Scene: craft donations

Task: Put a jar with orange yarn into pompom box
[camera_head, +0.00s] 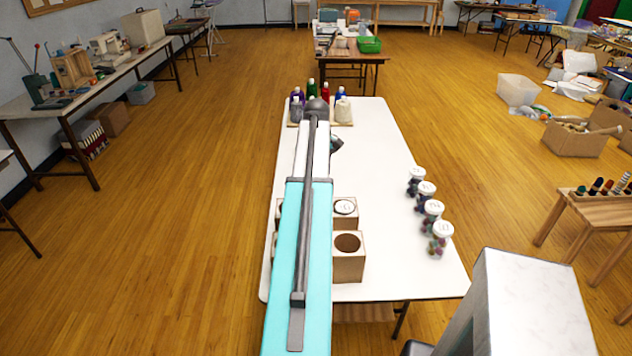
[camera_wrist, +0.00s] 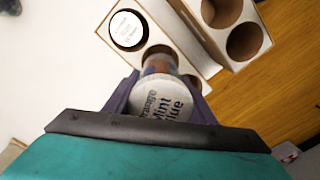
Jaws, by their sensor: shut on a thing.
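My gripper (camera_wrist: 158,82) is shut on a jar (camera_wrist: 160,106) in the wrist view. The jar's white lid reads "Orange", "Mint" and "Blue", and coloured contents show through its clear side. It is over or at a round hole of a light wooden box (camera_wrist: 103,34), beside a white-lidded jar (camera_wrist: 128,28) seated in that box. I cannot tell how far the held jar is inside the hole.
A second wooden box (camera_head: 349,266) with empty round holes is nearer; it also shows in the wrist view (camera_wrist: 222,31). Several white-lidded jars (camera_head: 433,208) line the right side of the white table (camera_head: 385,275). Bottles (camera_head: 325,92) stand at its far end.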

